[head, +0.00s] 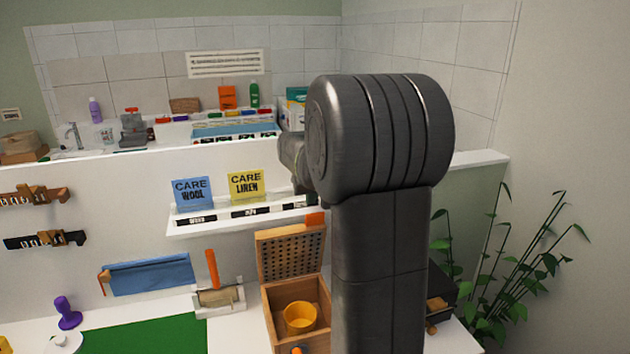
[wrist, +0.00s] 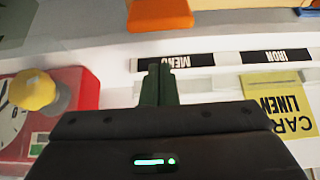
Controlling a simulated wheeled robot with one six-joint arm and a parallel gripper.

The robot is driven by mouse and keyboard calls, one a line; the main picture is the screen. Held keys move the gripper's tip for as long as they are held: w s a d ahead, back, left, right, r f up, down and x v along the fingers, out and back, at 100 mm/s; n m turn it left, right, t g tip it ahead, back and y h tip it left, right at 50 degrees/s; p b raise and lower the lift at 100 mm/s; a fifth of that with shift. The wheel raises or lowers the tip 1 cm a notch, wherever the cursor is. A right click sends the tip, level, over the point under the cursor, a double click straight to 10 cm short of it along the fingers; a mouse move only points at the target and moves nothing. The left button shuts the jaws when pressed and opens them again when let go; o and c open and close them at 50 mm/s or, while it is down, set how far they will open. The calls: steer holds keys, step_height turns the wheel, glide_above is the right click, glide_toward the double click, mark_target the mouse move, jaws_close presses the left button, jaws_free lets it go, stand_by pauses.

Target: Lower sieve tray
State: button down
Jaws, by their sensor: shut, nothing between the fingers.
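The sieve tray (head: 290,253) is a wooden panel full of holes, standing raised and tilted at the back of an open wooden box (head: 268,298). An orange tab (head: 315,219) sits at its top right corner. An orange piece (wrist: 160,14), probably this tab, shows at the top of the wrist view. My gripper (wrist: 160,68) is shut and empty, its dark fingertips below the orange piece in that picture and apart from it. In the head view my arm hides most of the gripper and the box's right side.
A yellow mug (head: 299,317) stands inside the box. A white ledge (head: 185,232) holds a blue card (head: 192,191) and a yellow card (head: 246,184). A red clock-faced object (wrist: 70,95) with a yellow knob (wrist: 34,90) is left of the fingers. A plant stands at right.

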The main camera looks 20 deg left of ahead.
mark_target(317, 214)
steer(key=s+d, duration=0.2)
steer(key=s, duration=0.1)
steer(key=shift+f+p, duration=0.1)
steer(key=shift+p, duration=0.3)
steer(key=shift+d+f, duration=0.15)
steer(key=shift+f, duration=0.1)
steer(key=shift+s, duration=0.1)
steer(key=shift+d+f, duration=0.1)
